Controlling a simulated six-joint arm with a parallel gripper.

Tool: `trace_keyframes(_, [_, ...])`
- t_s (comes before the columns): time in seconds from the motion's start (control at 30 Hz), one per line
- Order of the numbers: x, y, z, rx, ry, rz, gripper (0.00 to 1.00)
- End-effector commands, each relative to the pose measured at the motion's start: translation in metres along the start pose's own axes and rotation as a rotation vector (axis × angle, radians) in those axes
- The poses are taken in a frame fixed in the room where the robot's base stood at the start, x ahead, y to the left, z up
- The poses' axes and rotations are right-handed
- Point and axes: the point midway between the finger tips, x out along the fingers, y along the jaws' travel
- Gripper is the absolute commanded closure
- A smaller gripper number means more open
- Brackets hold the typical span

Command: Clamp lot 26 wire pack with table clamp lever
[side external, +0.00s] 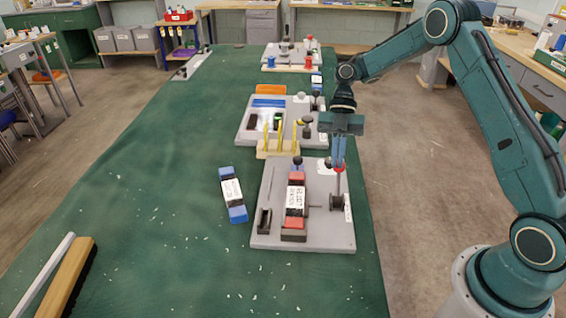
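A wire pack with red ends and a white label (295,201) sits in the holder on the grey fixture plate (268,236). A second wire pack, with blue ends and a white label (232,193), lies on the green table left of the plate. The lot numbers are too small to read surely. The clamp lever (338,185) stands upright from a dark base at the plate's right side, with a red knob on top. My gripper (339,160) points down at the knob, its blue fingertips at or around it. Whether they grip the knob cannot be told.
Another grey fixture (245,137) with a wooden rack of yellow pegs (280,146) stands just behind. A third fixture (284,58) is farther back. A wooden brush (67,276) lies front left. The table's left side is mostly clear.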

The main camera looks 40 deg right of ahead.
Motion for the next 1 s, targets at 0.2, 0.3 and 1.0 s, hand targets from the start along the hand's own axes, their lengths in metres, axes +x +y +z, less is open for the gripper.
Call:
trace_keyframes(0.2, [-0.003, -0.001, 0.01, 0.026, -0.011, 0.01, 1.0])
trace_keyframes(0.3, [-0.003, -0.001, 0.011, 0.026, -0.01, 0.009, 1.0])
trace_keyframes(1.0, [0.006, -0.005, -0.015, 0.022, -0.01, 0.008, 1.0])
